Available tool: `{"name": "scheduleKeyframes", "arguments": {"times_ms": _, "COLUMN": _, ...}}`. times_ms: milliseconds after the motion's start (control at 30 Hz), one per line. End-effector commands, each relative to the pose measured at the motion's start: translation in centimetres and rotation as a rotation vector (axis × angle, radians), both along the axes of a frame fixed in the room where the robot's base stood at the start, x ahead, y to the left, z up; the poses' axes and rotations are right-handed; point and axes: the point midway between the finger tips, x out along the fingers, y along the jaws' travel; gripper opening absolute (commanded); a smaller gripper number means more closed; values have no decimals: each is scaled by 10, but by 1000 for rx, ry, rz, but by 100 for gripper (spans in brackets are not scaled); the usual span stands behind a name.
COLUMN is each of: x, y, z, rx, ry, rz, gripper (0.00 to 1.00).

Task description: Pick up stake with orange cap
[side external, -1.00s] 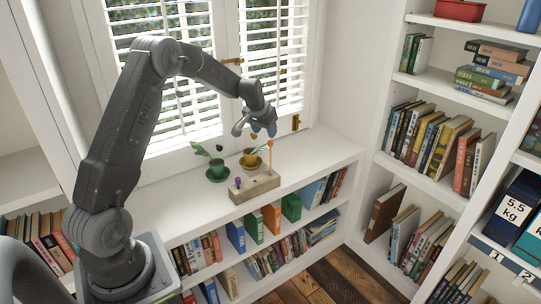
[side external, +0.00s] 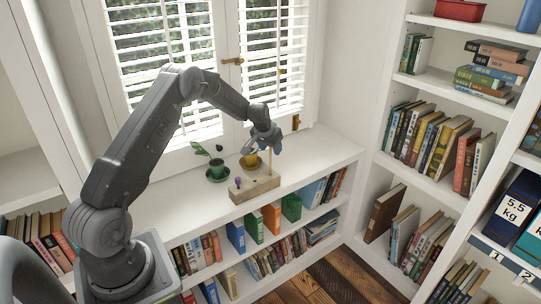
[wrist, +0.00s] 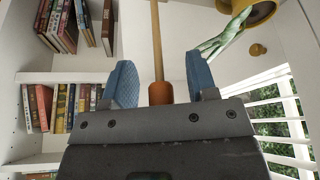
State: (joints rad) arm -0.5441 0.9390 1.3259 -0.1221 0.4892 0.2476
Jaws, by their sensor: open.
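The stake with the orange cap (wrist: 159,93) shows in the wrist view, its pale wooden shaft (wrist: 156,40) running up the picture. The orange cap is between my gripper's two blue fingers (wrist: 162,82), with a gap on each side. In the side view my gripper (side external: 264,145) is open over the stake's top and hides the cap. The shaft (side external: 270,165) shows below it, upright in a pale wooden block (side external: 256,189) on the white shelf top. A shorter stake with a purple cap (side external: 238,181) stands at the block's left end.
The window with blinds (side external: 160,80) is behind. The shelf top right of the block (side external: 320,155) is clear.

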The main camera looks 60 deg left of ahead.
Motion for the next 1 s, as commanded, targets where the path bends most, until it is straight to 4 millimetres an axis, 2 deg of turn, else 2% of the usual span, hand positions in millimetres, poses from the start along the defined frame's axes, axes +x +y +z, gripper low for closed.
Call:
{"name": "scheduleKeyframes", "arguments": {"times_ms": 67, "x": 0, "y": 0, "z": 0, "rx": 0, "ry": 0, "rz": 0, "gripper": 51}}
{"name": "scheduleKeyframes", "arguments": {"times_ms": 600, "x": 0, "y": 0, "z": 1, "rx": 0, "ry": 0, "rz": 0, "gripper": 0}}
{"name": "scheduleKeyframes", "arguments": {"times_ms": 867, "x": 0, "y": 0, "z": 2, "rx": 0, "ry": 0, "rz": 0, "gripper": 0}}
{"name": "scheduleKeyframes", "arguments": {"times_ms": 1000, "x": 0, "y": 0, "z": 10, "rx": 1, "ry": -2, "rz": 0, "gripper": 0}}
